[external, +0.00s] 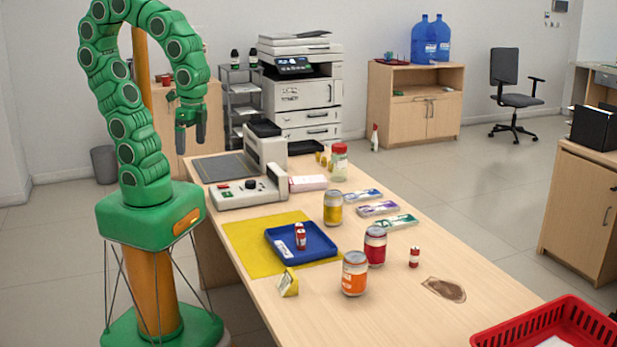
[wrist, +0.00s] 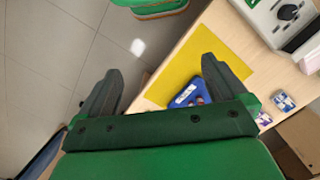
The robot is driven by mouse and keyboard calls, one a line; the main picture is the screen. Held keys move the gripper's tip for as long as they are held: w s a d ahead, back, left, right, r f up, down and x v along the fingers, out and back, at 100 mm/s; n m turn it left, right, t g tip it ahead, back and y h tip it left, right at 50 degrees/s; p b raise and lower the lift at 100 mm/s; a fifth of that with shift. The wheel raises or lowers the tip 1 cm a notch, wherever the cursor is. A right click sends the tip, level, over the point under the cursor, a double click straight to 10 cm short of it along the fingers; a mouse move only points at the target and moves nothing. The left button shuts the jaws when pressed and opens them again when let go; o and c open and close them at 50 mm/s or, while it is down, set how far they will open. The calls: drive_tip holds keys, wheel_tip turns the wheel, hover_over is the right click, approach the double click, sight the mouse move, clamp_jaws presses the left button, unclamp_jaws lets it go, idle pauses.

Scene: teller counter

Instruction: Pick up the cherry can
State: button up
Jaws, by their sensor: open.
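A red can (external: 375,247), which looks like the cherry one, stands upright on the counter, right of the blue tray. An orange can (external: 354,273) stands just in front and to its left. A yellow can (external: 333,208) stands farther back. My gripper (external: 190,138) is open and empty, raised high at the left, beyond the counter's left edge and far from the cans. In the wrist view the open fingers (wrist: 160,68) point toward the floor and the counter edge. I cannot make out the red can there.
The blue tray (external: 322,251) lies on a yellow mat (external: 245,236) and holds a small red item (external: 301,238). A small red-and-white cylinder (external: 414,257) stands right of the red can. A red basket (external: 492,335) is at front right. Coloured packs (external: 378,208) lie behind the red can.

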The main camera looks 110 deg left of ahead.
drive_tip(key=w+a+f+t, duration=0.1)
drive_tip(key=w+f+t, duration=0.25)
drive_tip(key=w, duration=1.05)
drive_tip(key=w+a+f+t, duration=0.15)
drive_tip(key=w+f, duration=0.35)
drive_tip(key=w, duration=0.9)
drive_tip(key=n+t+y, duration=0.1)
drive_tip(key=n+t, duration=0.1)
drive_tip(key=t, duration=0.3)
approach(370, 229)
drive_tip(key=x, duration=0.4)
drive_tip(key=shift+w+a+f, duration=0.35)
drive_tip(key=shift+a+f, duration=0.05)
drive_tip(key=shift+f, duration=0.15)
drive_tip(key=shift+x, duration=0.95)
drive_tip(key=shift+d+x, duration=0.15)
drive_tip(key=shift+x, duration=0.6)
drive_tip(key=shift+d+x, duration=0.15)
drive_tip(key=shift+x, duration=1.95)
drive_tip(key=shift+c, duration=0.3)
